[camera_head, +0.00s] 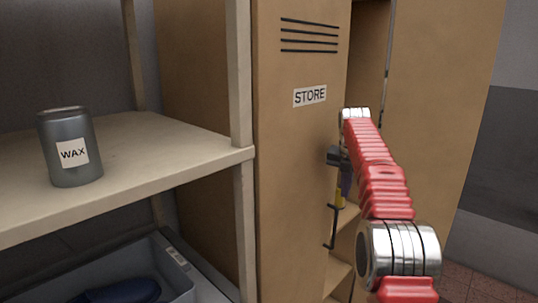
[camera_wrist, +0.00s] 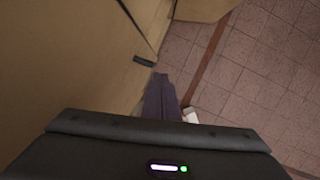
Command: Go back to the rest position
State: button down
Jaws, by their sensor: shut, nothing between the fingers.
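My red arm reaches forward on the right of the head view. My gripper (camera_head: 345,182) is at its far end, beside the right edge of the tan STORE door (camera_head: 297,150), partly hidden by the arm. In the wrist view my gripper's dark purple fingers (camera_wrist: 161,98) are together, with nothing held. They point toward the tan panel and the floor. The black door handle (camera_head: 331,228) is just below my gripper in the head view. I cannot tell whether they touch.
A tan locker opening with shelves (camera_head: 340,272) shows behind the arm, with another tan panel (camera_head: 435,120) to its right. On the left, a grey WAX tin (camera_head: 73,150) stands on a shelf (camera_head: 150,135). A grey crate (camera_head: 175,262) below holds a blue object (camera_head: 120,292). Tiled floor (camera_wrist: 270,70) is clear.

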notch_tip(320, 180, down, 7)
jog(key=s+m, duration=0.1)
jog(key=m, duration=0.8)
jog(key=s+a+m+t, duration=0.1)
jog(key=s+a+m, duration=0.2)
jog(key=s+m, duration=0.4)
jog(key=s+a+r+m+t, duration=0.1)
jog(key=s+a+m, duration=0.3)
jog(key=s, duration=2)
jog(key=s+a+m+y, duration=0.1)
jog(key=s+a+m, duration=0.2)
jog(key=s+m, duration=0.6)
jog(key=s, duration=0.7)
jog(key=shift+a+r+m+t, duration=0.25)
jog(key=shift+r+m+t, duration=0.1)
jog(key=shift+m+t, duration=0.05)
jog(key=shift+s, duration=0.15)
